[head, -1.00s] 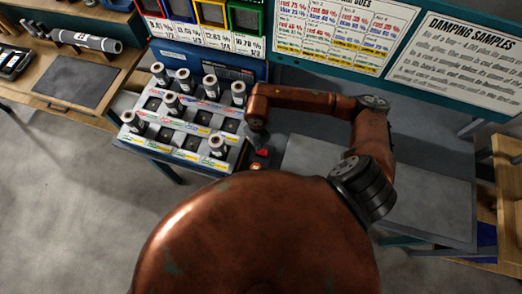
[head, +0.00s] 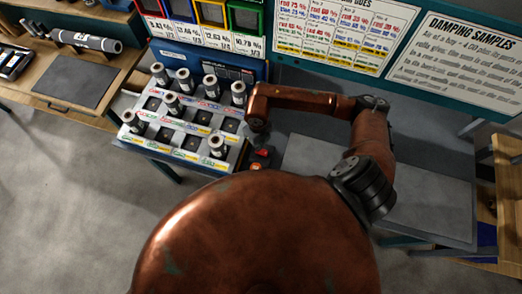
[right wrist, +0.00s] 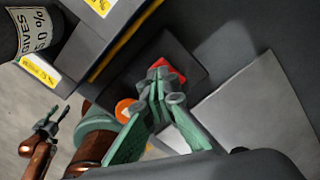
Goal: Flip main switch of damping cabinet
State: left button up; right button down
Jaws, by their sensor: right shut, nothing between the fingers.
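The damping cabinet (head: 192,128) stands left of centre in the head view, its sloped panel holding several grey rolls. A red switch (head: 262,153) is at the panel's right side, with an orange round button (head: 256,166) just below it. In the right wrist view, the red switch (right wrist: 172,70) lies behind my right fingertips, partly hidden; the orange button (right wrist: 125,110) is to their left. My right gripper (right wrist: 160,88) is shut and empty, at or very close to the switch; contact is unclear. My left gripper (right wrist: 52,118) shows at the lower left, fingers apart and empty.
A grey-topped table (head: 430,195) lies right of the cabinet. A wooden bench (head: 75,85) with a dark mat stands at the left. Sign boards (head: 455,65) rise behind. My copper arm crosses the middle and hides the foreground.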

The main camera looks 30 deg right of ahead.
jog(key=shift+f+b, duration=0.85)
jog(key=shift+f, duration=0.3)
dwell(0.4)
jog(key=shift+r+p, duration=2.1)
jog(key=shift+r, duration=1.45)
